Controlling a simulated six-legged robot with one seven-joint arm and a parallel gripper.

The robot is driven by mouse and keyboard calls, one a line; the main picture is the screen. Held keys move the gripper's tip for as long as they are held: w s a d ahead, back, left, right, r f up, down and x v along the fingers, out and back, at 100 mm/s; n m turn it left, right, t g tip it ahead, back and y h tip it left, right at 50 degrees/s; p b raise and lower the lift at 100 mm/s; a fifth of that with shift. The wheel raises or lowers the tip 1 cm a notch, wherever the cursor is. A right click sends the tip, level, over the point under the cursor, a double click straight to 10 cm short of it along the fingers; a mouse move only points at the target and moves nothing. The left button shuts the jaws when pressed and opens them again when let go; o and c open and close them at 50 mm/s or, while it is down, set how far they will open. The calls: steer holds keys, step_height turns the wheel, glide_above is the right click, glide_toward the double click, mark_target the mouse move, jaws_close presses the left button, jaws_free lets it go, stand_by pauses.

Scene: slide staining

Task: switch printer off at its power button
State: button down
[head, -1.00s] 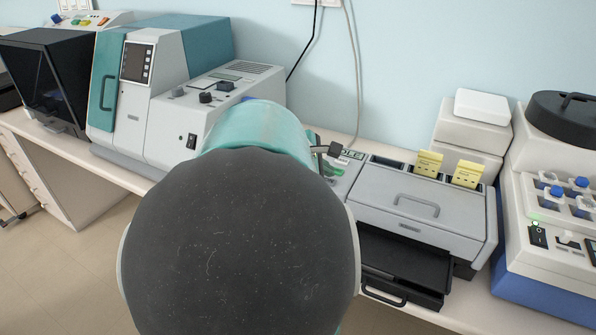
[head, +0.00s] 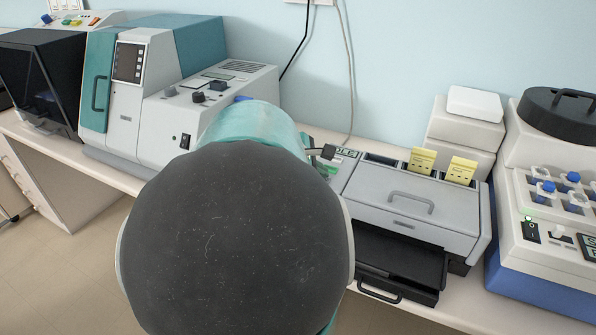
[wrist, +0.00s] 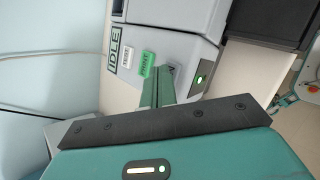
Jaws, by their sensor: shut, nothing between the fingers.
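The printer (head: 385,222) is a grey box with a handle on its lid, on the bench right of my arm. In the wrist view its panel (wrist: 183,48) shows an IDLE display (wrist: 113,49), a white button (wrist: 126,58), a green PRINT button (wrist: 147,63) and a dark power switch (wrist: 200,79) with a green light. My gripper (wrist: 165,72) is shut and empty, its green fingers over the panel between the PRINT button and the power switch. I cannot tell whether it touches the panel. In the head view my arm hides the fingers and the switch.
A black tray (head: 400,255) sticks out at the printer's front. Yellow cassettes (head: 422,160) stand at its back. A grey and teal machine (head: 205,110) is to the left; a white and blue machine (head: 545,265) is close on the right. Cables (head: 348,75) hang on the wall behind.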

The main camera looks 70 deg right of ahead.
stand_by(0.5)
steer(key=shift+r, duration=0.5)
steer(key=shift+r, duration=0.1)
steer(key=shift+r, duration=2.9)
